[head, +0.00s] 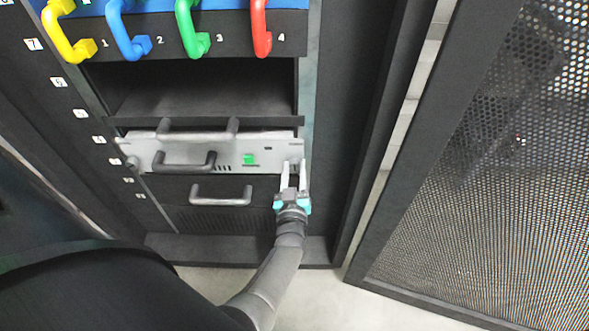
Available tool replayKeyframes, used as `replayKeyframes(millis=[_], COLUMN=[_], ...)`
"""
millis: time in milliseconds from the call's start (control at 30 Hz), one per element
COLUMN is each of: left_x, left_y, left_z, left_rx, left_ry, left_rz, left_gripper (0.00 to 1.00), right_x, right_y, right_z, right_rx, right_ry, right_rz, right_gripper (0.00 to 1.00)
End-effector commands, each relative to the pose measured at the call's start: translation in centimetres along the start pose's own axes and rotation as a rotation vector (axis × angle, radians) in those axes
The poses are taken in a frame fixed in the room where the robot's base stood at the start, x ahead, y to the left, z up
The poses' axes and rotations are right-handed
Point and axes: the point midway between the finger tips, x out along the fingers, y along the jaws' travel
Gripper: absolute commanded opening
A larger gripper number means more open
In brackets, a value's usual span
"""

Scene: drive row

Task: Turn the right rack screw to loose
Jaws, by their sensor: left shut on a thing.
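A silver rack unit (226,150) sits low in the dark rack, with a small green light (249,159) on its front. My left gripper (294,167) reaches up from below to the right end of this front panel. Its two light fingers are shut on the right rack screw, which is mostly hidden between the fingertips. Whether the screw is loose or tight cannot be told. A left screw (132,163) shows as a dark knob at the panel's other end. My right gripper is not in view.
Yellow, blue, green and red handles (262,28) are above. An open shelf space (200,88) lies between. A perforated door (480,170) stands open at right.

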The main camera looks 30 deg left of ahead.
Motion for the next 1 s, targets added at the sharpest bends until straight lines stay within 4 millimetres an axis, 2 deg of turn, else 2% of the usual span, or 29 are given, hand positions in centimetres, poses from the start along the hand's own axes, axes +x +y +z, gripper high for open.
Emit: replayKeyframes(millis=[267, 1000], left_x=[0.0, 0.0], left_y=[0.0, 0.1], left_z=[0.1, 0.2], left_rx=[-0.188, -0.889], left_ry=[0.005, 0.027], left_rz=[0.002, 0.007], left_gripper=[0.00, 0.00], right_x=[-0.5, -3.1], right_y=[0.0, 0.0], right_z=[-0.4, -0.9], right_rx=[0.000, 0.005], right_ry=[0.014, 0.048], right_rz=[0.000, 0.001], right_gripper=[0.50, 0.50])
